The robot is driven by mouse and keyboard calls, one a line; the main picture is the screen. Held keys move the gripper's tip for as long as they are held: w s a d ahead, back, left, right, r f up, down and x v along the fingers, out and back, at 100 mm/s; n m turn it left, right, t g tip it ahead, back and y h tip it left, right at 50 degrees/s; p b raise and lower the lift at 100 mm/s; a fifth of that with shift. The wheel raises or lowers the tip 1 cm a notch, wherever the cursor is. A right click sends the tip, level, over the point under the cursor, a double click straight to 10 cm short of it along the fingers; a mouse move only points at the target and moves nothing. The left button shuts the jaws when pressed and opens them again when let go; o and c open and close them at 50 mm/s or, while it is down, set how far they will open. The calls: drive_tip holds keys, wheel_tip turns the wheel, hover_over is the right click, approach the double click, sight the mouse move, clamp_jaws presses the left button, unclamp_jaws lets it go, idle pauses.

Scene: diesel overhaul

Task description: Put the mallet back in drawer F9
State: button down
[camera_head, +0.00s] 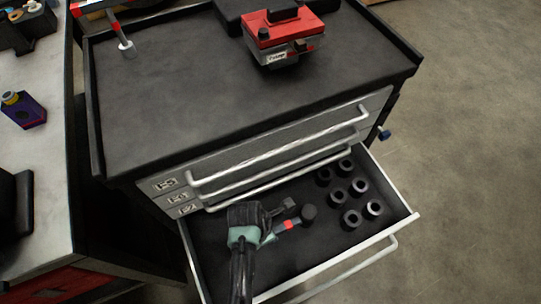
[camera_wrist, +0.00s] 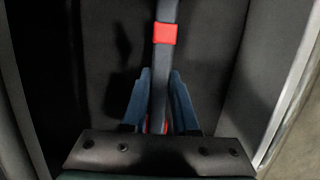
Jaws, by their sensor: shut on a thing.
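My gripper (camera_head: 268,237) is shut on the handle of the mallet (camera_head: 308,214) over the left part of an open drawer (camera_head: 300,254). The mallet has a grey handle with a red band and a dark head pointing right. In the wrist view the handle (camera_wrist: 164,60) runs up between the two blue fingers (camera_wrist: 160,85), its head out of frame. I cannot tell whether the mallet touches the drawer floor. The open drawer's own label is not visible; labels on the shut drawers above are too small to read surely.
Several black rings (camera_head: 351,219) stand in the drawer's right part. The cabinet top (camera_head: 200,105) carries a red-and-grey box (camera_head: 285,38) and another hammer-like tool (camera_head: 125,46). A pale workbench (camera_head: 40,170) is at left. Drawer handles (camera_head: 285,153) jut out above the open drawer. The floor at right is clear.

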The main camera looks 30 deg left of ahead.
drive_tip(key=shift+f, duration=0.1)
drive_tip(key=shift+b+x, duration=0.8)
drive_tip(key=shift+x, duration=0.15)
drive_tip(key=c, duration=0.6)
unclamp_jaws()
drive_tip(key=shift+s+a, duration=0.1)
drive_tip(key=shift+a, duration=0.05)
drive_tip(key=shift+s, duration=0.1)
